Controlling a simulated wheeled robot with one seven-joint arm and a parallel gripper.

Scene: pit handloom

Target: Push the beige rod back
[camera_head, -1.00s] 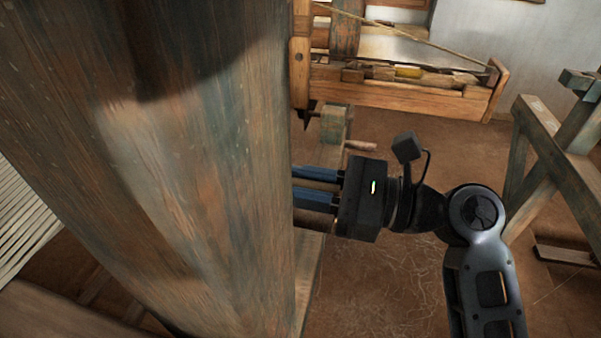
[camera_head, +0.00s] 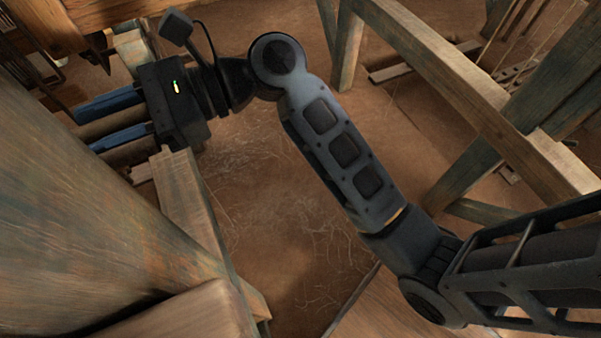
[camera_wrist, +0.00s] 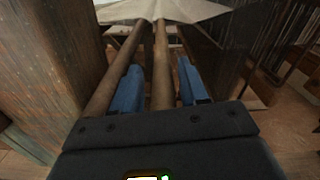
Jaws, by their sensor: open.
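Two brown-tan rods run away from my gripper in the wrist view. One rod (camera_wrist: 161,75) lies between my two blue fingers, and the other rod (camera_wrist: 109,88) lies just outside the left finger. Which one is the beige rod I cannot tell. My gripper (camera_wrist: 159,66) is open around the inner rod; whether the fingers touch it is unclear. In the head view my gripper (camera_head: 88,130) is at the upper left, with one rod (camera_head: 108,124) between the fingers and one rod (camera_head: 124,153) below them. The rods' far ends are hidden in the head view.
A thick weathered wooden post (camera_head: 70,230) fills the lower left of the head view, close to my gripper. A pale cloth or sheet of threads (camera_wrist: 165,10) spans the top of the wrist view. A wooden frame (camera_head: 470,90) stands at right. Earthen floor (camera_head: 280,200) lies open between.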

